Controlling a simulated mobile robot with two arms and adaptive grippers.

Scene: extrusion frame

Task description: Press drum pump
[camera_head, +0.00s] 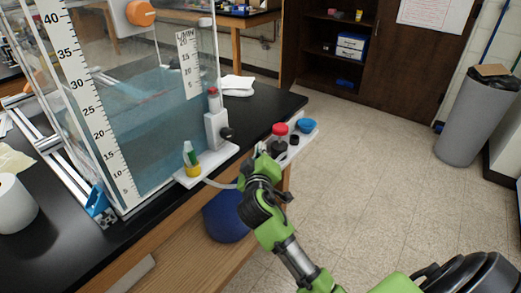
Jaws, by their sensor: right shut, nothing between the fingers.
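My right gripper (261,150) is at the table's right front edge, pointing away from me, beside a small white shelf with bottles. Its fingers are small and partly hidden by its own wrist; it is shut with nothing in it. A white upright device with a red cap (213,101) and a black knob (227,133) stands left of the gripper, on a white plate (217,163), apart from it. I cannot tell whether this device is the drum pump. A round blue vessel (227,217) sits below the table edge, partly hidden by my arm. My left gripper is not in view.
A clear tank (135,120) of blue water with white scales stands on the black table (88,250). A red-capped bottle (279,130) and blue bowl (306,125) sit right of my gripper. A green-and-yellow item (190,158) is nearby.

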